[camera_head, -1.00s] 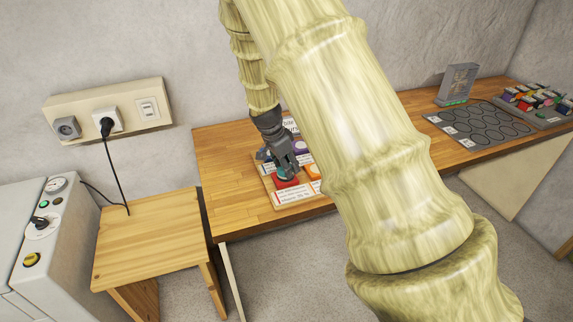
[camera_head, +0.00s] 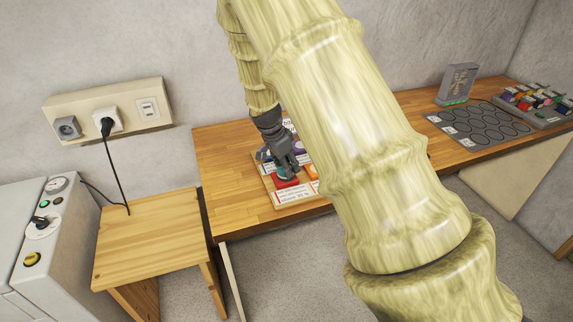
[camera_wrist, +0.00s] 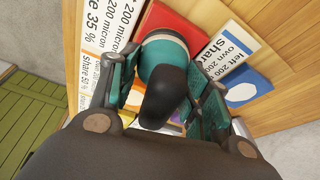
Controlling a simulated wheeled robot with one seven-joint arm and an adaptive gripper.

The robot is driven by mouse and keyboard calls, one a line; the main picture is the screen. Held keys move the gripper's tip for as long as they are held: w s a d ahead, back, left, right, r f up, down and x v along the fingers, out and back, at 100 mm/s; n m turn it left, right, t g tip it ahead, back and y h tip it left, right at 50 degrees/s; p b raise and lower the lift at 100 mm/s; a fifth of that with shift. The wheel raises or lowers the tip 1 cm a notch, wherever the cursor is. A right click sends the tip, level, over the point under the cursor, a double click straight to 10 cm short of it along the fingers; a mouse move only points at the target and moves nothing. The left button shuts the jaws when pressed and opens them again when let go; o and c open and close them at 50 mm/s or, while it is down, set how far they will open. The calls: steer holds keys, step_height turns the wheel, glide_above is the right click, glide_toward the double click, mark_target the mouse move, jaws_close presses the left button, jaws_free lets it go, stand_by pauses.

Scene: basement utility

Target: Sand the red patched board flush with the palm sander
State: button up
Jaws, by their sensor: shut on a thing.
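The palm sander (camera_wrist: 165,52), with a teal body and a black rounded top, is between the fingers of my gripper (camera_wrist: 165,90) in the wrist view. My gripper (camera_head: 284,168) is shut on it. The sander sits over the red patched board (camera_wrist: 190,25), which shows as a red strip beside it. In the head view the red board (camera_head: 287,184) lies below the gripper near the front of the bench. The sander hides most of the board, so I cannot tell whether its face touches it or how the patch looks.
A blue board with a white patch (camera_wrist: 245,88) and printed labels (camera_wrist: 228,52) lie close by. The wooden bench (camera_head: 235,190) is bare to the left. A grey mat with round spots (camera_head: 478,125), a small upright grey box (camera_head: 458,83) and a colourful rack (camera_head: 535,102) are farther right.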

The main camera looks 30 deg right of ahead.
steer(key=shift+r+p, duration=2.25)
steer(key=shift+r, duration=1.25)
steer(key=shift+f, duration=0.15)
steer(key=shift+a+f+b, duration=0.15)
steer(key=shift+f+b, duration=1.3)
steer(key=shift+f, duration=1.4)
steer(key=shift+f, duration=0.55)
steer(key=shift+r+p, duration=2.05)
steer(key=shift+r, duration=1.5)
